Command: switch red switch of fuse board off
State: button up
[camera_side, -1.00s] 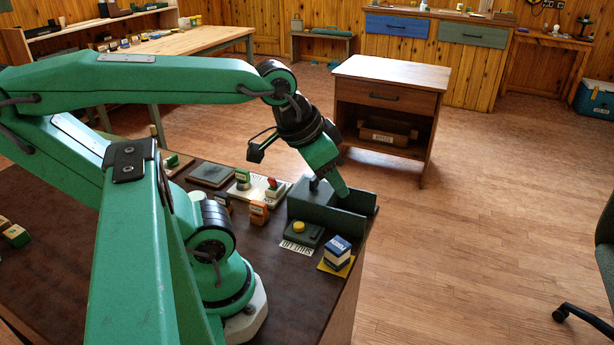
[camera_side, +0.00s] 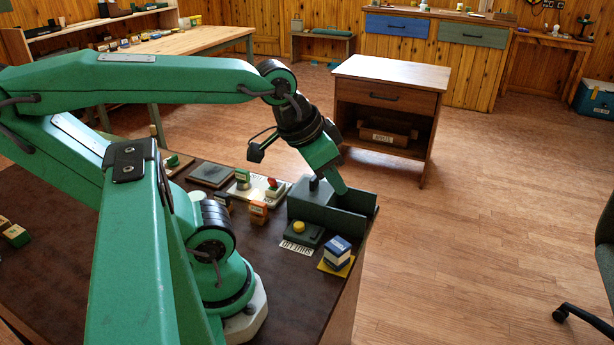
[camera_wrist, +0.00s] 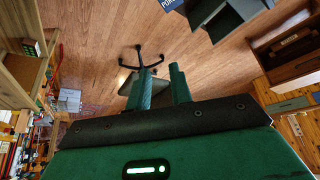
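A pale board (camera_side: 258,193) lies on the dark table, with a green switch (camera_side: 243,177) and a red switch (camera_side: 273,184) on it. It looks like the fuse board. The red switch is on its right part; its position is too small to tell. My gripper (camera_side: 342,190) points down and right at the dark green open-topped bin (camera_side: 310,210), to the right of the board and apart from it. In the wrist view my gripper (camera_wrist: 163,72) shows two green fingers with a gap between them and nothing held. The board cannot be made out in the wrist view.
A dark box with a yellow button (camera_side: 299,227) and a blue and white block (camera_side: 338,250) stand in front of the bin. Small orange-labelled blocks (camera_side: 258,212) are near the board. A wooden cabinet (camera_side: 385,95) stands beyond the table; open floor lies right.

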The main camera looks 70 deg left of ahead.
jog(key=c, duration=0.4)
jog(key=n, duration=0.1)
jog(key=a+n, duration=0.1)
jog(key=shift+w+a+f+n, duration=0.15)
jog(key=shift+w+a+n, duration=0.1)
jog(key=shift+w+n, duration=0.05)
grip_shut()
jog(key=a+f+n+g+y, duration=0.2)
jog(key=a+f+n+g, duration=0.15)
jog(key=a+n, duration=1.35)
jog(key=s+a+f+n, duration=0.3)
jog(key=s+a+n, duration=0.1)
jog(key=n, duration=0.8)
jog(key=s+a+f+n+g+h, duration=0.1)
jog(key=s+a+f+n, duration=0.3)
jog(key=n, duration=0.9)
jog(key=shift+a, duration=0.5)
jog(key=shift+g, duration=0.35)
